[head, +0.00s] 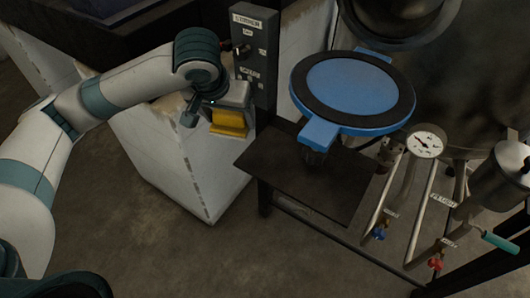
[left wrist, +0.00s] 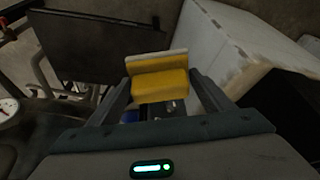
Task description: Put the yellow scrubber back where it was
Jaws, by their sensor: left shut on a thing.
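The yellow scrubber (head: 230,122) is a yellow block with a pale layer along one side, as the left wrist view (left wrist: 160,82) shows. My left gripper (head: 222,106) is shut on it, with one finger on each side of the block. In the head view the scrubber is in front of the upper part of the white block, below the dark switch panel. I cannot tell whether it touches the white block. My right gripper is not in view.
The worn white block (head: 170,150) stands below a switch panel (head: 254,55). A dark shelf (head: 310,185) is to its right, below a blue round lid (head: 352,90). Further right are a gauge (head: 427,141), pipes and valves with blue and red handles.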

